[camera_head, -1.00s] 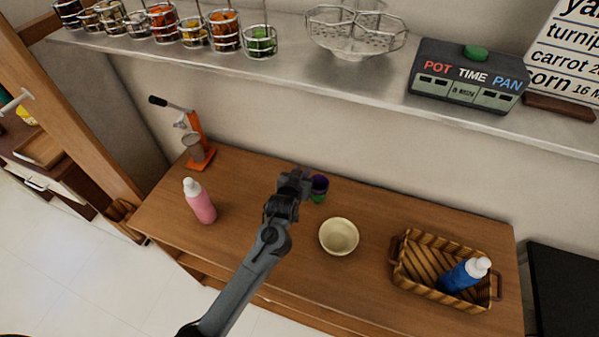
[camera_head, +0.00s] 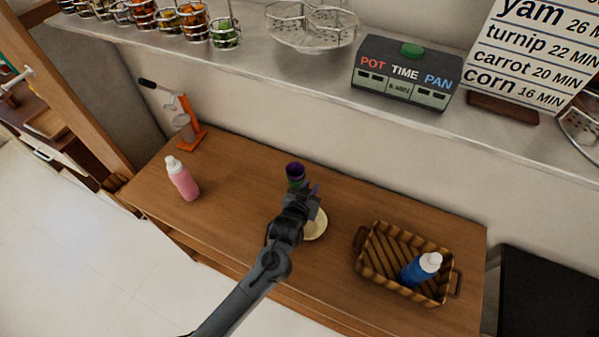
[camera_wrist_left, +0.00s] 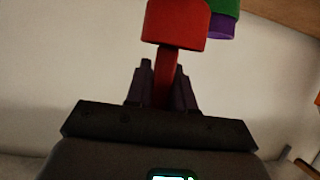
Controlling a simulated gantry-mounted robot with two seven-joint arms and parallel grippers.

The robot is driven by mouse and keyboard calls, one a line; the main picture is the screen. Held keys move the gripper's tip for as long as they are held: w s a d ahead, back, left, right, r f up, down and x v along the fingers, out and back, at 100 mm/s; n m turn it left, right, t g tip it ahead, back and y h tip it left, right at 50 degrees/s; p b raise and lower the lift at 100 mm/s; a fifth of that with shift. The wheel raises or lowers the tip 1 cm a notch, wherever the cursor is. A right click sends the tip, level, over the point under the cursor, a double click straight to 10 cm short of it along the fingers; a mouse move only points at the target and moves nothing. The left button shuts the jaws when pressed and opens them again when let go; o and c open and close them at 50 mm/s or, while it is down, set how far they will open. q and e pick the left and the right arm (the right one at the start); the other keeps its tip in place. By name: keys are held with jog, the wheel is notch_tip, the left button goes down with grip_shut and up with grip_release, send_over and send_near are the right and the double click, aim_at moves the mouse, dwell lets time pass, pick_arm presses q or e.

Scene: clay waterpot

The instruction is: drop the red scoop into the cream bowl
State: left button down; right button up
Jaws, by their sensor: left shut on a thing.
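My left gripper (camera_head: 312,192) is over the cream bowl (camera_head: 318,228) in the head view and hides much of it; only the bowl's right and lower part shows. In the left wrist view my left gripper (camera_wrist_left: 162,80) is shut on the handle of the red scoop (camera_wrist_left: 178,25), whose round cup lies beyond the fingertips. I cannot make out the red scoop in the head view. Whether it is directly above the bowl's opening is hard to tell. My right gripper is not in view.
A purple and green cup-like thing (camera_head: 295,173) stands just behind the gripper. A pink bottle (camera_head: 182,179) stands at the left, near an orange press (camera_head: 190,130). A wicker basket (camera_head: 378,275) with a blue bottle (camera_head: 419,270) is at the right. A shelf hangs above.

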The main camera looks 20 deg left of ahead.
pick_arm(q)
jog(key=shift+s+f, duration=0.5)
jog(key=shift+f, duration=0.1)
jog(key=shift+a+f+b, duration=0.2)
jog(key=shift+f+b, duration=0.1)
jog(key=shift+b, duration=0.15)
jog(key=shift+f+b, duration=0.3)
jog(key=shift+b, duration=0.05)
notch_tip(320, 180, down, 4)
jog(key=b, duration=0.5)
jog(key=shift+d+f, duration=0.1)
jog(key=shift+f, duration=0.1)
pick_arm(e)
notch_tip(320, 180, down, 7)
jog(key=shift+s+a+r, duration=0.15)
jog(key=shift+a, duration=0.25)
pick_arm(q)
jog(key=c, duration=0.9)
grip_release()
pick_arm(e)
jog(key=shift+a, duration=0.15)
